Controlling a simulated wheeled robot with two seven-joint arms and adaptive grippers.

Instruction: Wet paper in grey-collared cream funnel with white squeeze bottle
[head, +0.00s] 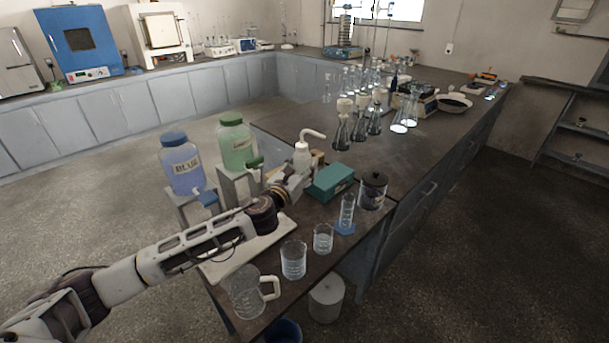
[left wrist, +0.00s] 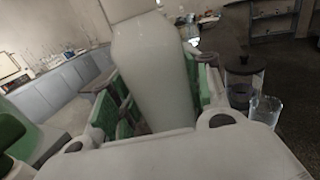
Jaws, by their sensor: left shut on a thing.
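The white squeeze bottle (head: 302,155) stands upright near the bench's near end, its bent spout pointing right. My left gripper (head: 297,178) is shut on it from the near left side. In the left wrist view the bottle (left wrist: 148,80) fills the space between the green-padded fingers (left wrist: 150,110); its top is cut off. Cream funnels (head: 345,105) sit on conical flasks (head: 341,132) farther back on the bench. They are too small to tell collar colour or paper. I cannot tell whether the bottle's base touches the bench. My right gripper is not in view.
A blue-capped BLUE jug (head: 182,168) and a green jug (head: 236,145) on stands are left of the bottle. A teal box (head: 331,182), a dark-lidded jar (head: 373,190), a cylinder (head: 346,212) and beakers (head: 293,260) are close right and in front. Bench (head: 390,155) between box and flasks is clear.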

